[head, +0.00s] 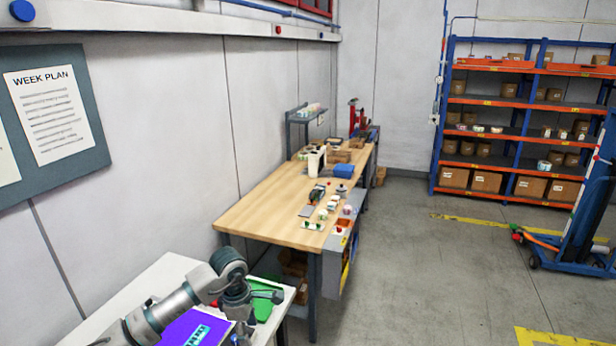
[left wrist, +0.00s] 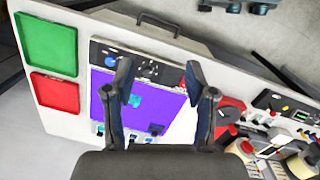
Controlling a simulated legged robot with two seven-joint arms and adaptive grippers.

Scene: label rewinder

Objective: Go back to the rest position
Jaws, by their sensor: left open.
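My left arm comes in at the lower left of the head view, over a white table (head: 150,277). In the left wrist view my left gripper (left wrist: 157,80) is open, its two dark fingers apart with nothing between them. Beneath it, a purple screen on a panel (left wrist: 160,112) shows between and around the fingers; how far below it lies is hard to tell. The purple screen also shows in the head view (head: 188,330), partly covered by my arm. My right gripper is not in view.
A green tray (left wrist: 47,44) and a red tray (left wrist: 56,92) lie on the white table. Rolls and red parts (left wrist: 235,110) stand to the right in the wrist view. A wooden workbench (head: 262,208) stands beyond.

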